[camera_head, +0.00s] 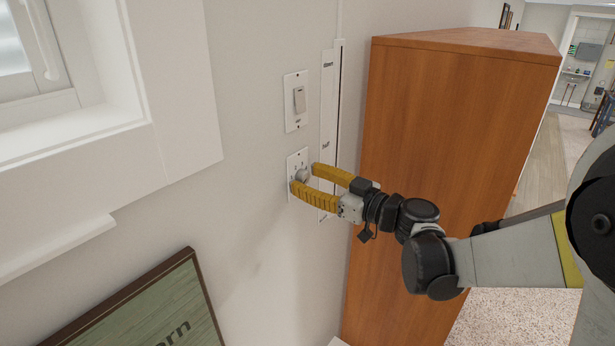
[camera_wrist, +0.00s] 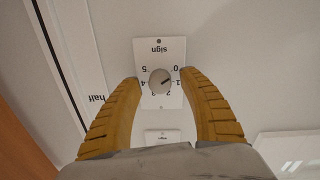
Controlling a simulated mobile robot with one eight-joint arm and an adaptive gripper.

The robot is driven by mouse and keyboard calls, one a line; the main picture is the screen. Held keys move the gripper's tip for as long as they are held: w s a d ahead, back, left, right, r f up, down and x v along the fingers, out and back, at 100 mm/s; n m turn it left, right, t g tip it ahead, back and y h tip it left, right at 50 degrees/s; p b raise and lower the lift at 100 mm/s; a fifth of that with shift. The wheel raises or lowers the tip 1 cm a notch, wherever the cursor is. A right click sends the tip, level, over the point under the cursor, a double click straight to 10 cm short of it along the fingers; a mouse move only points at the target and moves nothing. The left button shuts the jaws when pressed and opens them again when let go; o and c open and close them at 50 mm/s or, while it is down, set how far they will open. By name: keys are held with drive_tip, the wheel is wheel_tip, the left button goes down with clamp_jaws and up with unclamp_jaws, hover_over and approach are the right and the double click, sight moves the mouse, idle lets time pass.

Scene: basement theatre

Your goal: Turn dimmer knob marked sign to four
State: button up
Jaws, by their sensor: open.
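The dimmer knob (camera_wrist: 160,82) is round and grey, on a white wall plate (camera_wrist: 160,102) marked "sign", which appears upside down in the wrist view. Numbers from 0 to 5 ring the knob. A dark line on its face points to the right and slightly up, seemingly between 0 and 1. In the head view, the plate (camera_head: 292,161) is on the wall below a switch. My gripper (camera_head: 305,177) is open, its yellow fingers on either side of the knob (camera_head: 302,175). In the wrist view the fingertips show small gaps to the knob.
A light switch (camera_head: 299,99) is just above the dimmer. A labelled strip with a vertical slot (camera_head: 338,120) runs beside both. A wooden cabinet (camera_head: 440,140) stands close on the right. A window sill (camera_head: 60,240) and framed sign (camera_head: 150,310) are at left.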

clamp_jaws()
